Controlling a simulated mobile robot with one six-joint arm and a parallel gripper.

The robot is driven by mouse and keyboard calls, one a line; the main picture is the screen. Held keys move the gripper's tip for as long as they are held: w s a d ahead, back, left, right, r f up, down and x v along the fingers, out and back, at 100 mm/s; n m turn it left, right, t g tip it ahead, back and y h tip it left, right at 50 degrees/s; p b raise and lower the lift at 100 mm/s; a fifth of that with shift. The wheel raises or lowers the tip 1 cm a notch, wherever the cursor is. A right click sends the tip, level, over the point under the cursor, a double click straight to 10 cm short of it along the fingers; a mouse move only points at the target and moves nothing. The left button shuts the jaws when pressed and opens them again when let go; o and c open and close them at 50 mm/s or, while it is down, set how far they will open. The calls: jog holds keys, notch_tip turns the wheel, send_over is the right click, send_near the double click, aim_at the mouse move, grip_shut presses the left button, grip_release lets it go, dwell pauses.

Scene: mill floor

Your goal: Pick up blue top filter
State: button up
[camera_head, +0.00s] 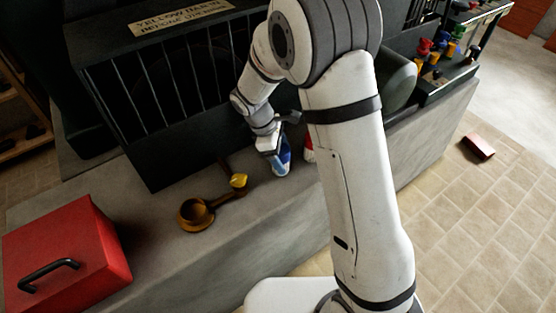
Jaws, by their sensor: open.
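A blue-and-white filter (284,161) stands on the grey ledge (262,215) in front of the dark barred machine. My gripper (271,153) is at its upper left side, very close to it. The gripper is open; its fingers are small in this view, and I cannot tell whether they touch the filter or straddle it. Part of the filter's upper left is hidden by the gripper.
A red-and-white item (309,149) stands right of the filter, partly hidden by my arm. A yellow-headed tool (239,181) and a brass ladle-like pan (194,214) lie to the left. A red toolbox (70,250) sits further left. The barred machine (165,95) rises behind.

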jog(key=shift+d+f, duration=0.25)
jog(key=shift+f, duration=0.3)
jog(key=c, duration=1.1)
